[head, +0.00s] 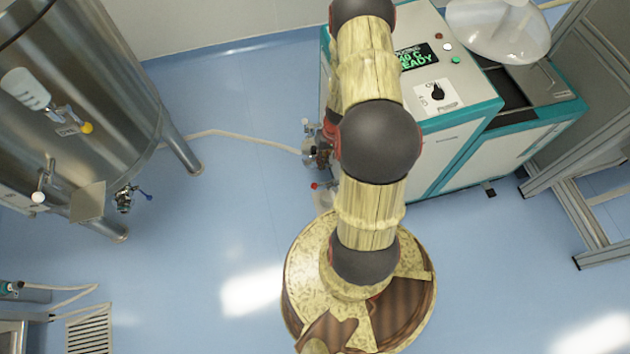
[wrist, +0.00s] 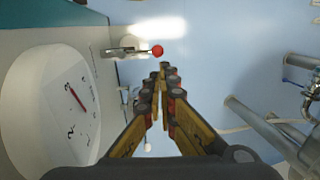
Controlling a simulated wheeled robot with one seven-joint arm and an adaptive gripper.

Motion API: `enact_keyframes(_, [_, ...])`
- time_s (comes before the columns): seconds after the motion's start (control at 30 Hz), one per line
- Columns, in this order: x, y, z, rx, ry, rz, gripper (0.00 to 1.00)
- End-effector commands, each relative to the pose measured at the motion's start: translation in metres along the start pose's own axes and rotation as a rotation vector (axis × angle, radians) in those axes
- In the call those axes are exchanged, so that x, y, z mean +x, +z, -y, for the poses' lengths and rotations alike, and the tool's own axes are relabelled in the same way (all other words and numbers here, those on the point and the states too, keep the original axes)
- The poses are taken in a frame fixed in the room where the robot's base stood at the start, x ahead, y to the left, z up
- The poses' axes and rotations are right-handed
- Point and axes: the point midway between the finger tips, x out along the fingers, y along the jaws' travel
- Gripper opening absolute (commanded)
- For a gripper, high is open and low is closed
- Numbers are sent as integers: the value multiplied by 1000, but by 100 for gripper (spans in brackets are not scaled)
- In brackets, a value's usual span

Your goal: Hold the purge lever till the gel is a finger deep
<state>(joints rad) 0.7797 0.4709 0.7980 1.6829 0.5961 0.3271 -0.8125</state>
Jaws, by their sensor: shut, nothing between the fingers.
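A metal lever with a red ball end (wrist: 157,51) sticks out from the machine's side in the wrist view. In the head view a small red knob (head: 314,185) shows low beside the machine, partly behind my arm; it looks like the same lever. My gripper (wrist: 163,68) is shut and empty, its fingertips just below the red ball in the picture. I cannot tell whether they touch it. A pale, partly hidden object (head: 325,199) stands below the knob. No gel surface or depth can be made out.
The white and teal machine (head: 450,150) has a lit display (head: 418,57) reading READY. A round dial with a red needle (wrist: 76,97) faces the wrist camera. A hose (head: 240,137) runs from the steel tank (head: 100,90) to the machine.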

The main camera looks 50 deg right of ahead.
Motion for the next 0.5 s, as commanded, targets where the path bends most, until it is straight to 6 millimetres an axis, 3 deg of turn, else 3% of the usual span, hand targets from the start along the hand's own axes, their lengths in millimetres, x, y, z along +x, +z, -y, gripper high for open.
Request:
enact_keyframes(0.33, [2, 0, 0, 1, 0, 0, 0])
enact_keyframes(0.5, [16, 0, 0, 0, 0, 1, 0])
